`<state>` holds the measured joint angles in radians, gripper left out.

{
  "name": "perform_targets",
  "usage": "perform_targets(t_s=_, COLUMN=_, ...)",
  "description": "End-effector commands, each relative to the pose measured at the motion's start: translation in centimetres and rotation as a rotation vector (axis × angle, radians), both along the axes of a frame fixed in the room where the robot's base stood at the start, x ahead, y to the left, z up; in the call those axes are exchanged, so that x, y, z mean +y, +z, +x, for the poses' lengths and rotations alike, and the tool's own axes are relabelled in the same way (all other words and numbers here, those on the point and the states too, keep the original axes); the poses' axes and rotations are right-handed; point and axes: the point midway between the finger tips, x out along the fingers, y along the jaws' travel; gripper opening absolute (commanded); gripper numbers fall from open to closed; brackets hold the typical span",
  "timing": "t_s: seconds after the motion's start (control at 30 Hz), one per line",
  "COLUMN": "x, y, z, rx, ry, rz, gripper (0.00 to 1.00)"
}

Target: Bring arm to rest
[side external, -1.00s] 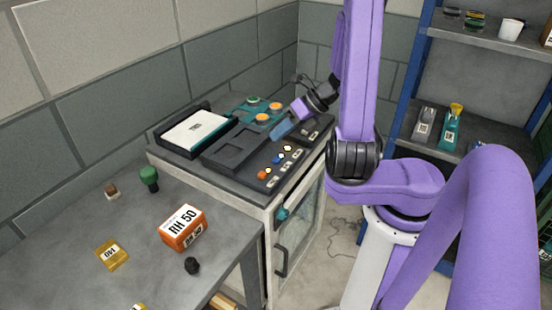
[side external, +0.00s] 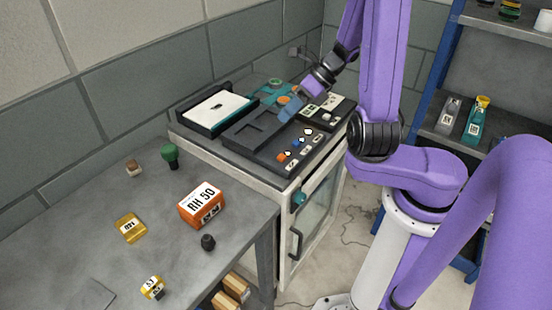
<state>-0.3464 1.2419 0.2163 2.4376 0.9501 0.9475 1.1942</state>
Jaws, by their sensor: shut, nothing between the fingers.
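My gripper (side external: 290,108) has blue fingers, shut and empty, pointing down to the left. In the picture it lies over the back of a dark panel (side external: 245,143) on top of a pale cabinet, beside an orange round knob (side external: 284,99). I cannot tell whether the fingertips touch anything. My purple arm hangs above and to the right of the cabinet, bent at the elbow.
A white board in a black tray (side external: 217,110) lies left of the panel. The grey table (side external: 75,230) holds an orange box (side external: 201,205), a green knob (side external: 170,155), a yellow block (side external: 130,228) and a black knob (side external: 208,242). A blue-framed shelf (side external: 430,75) stands at right.

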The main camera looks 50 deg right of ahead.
Motion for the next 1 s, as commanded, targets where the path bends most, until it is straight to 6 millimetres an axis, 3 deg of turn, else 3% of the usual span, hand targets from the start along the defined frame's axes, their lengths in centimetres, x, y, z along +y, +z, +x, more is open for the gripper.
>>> perform_targets(t_s=0.47, x=5.2, y=0.7, z=-0.1, rx=-0.144, ry=0.725, rz=-0.203, gripper=0.0)
perform_targets(t_s=1.0, x=8.4, y=1.4, z=-3.8, rx=-0.383, ry=1.54, rz=-0.366, gripper=0.0)
